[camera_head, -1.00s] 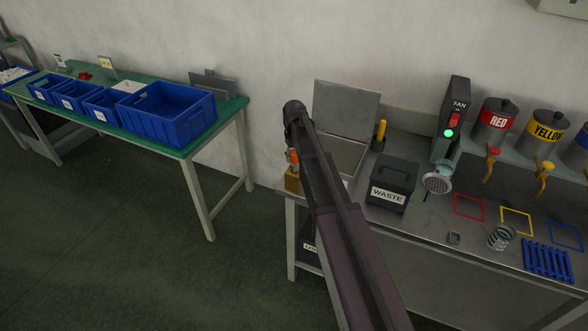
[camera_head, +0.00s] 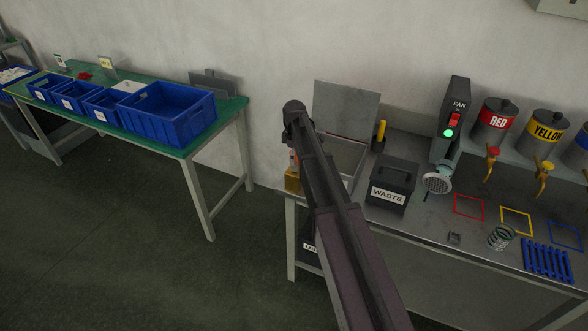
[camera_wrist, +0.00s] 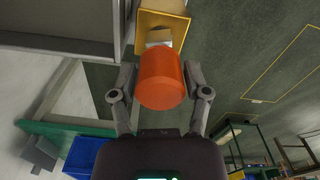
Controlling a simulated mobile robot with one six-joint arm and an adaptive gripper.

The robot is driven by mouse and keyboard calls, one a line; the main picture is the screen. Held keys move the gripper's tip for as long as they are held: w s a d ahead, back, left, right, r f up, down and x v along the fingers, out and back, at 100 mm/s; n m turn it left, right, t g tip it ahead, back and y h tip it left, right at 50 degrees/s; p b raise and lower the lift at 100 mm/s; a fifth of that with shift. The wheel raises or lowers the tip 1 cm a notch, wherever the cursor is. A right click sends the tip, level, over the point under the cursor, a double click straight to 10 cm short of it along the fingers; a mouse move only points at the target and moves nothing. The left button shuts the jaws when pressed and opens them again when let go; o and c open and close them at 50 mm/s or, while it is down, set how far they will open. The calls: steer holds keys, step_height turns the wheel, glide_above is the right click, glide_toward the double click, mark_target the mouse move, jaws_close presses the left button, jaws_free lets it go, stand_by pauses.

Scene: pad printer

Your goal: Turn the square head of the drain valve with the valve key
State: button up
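An orange cylindrical handle (camera_wrist: 160,80), apparently the valve key's, stands in a yellow-brown holder (camera_head: 292,181) at the left end of the bench. The holder also shows in the wrist view (camera_wrist: 178,22), with a pale metal part beyond the handle. My gripper (camera_wrist: 160,75) has one finger on each side of the handle, with only narrow gaps visible; it looks open. In the head view my arm hides the gripper and most of the handle. I cannot make out the drain valve or its square head in either view.
The grey bench carries an open-lidded box (camera_head: 345,107), a black WASTE bin (camera_head: 388,184), a fan (camera_head: 452,118) with a lit green lamp, and paint pots (camera_head: 494,124). A green table (camera_head: 230,106) with blue bins (camera_head: 170,113) stands left. Open floor lies between.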

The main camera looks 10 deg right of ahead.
steer(key=shift+o, duration=1)
steer(key=shift+m, duration=0.5)
steer(key=m, duration=1.4)
steer(key=shift+m, duration=3)
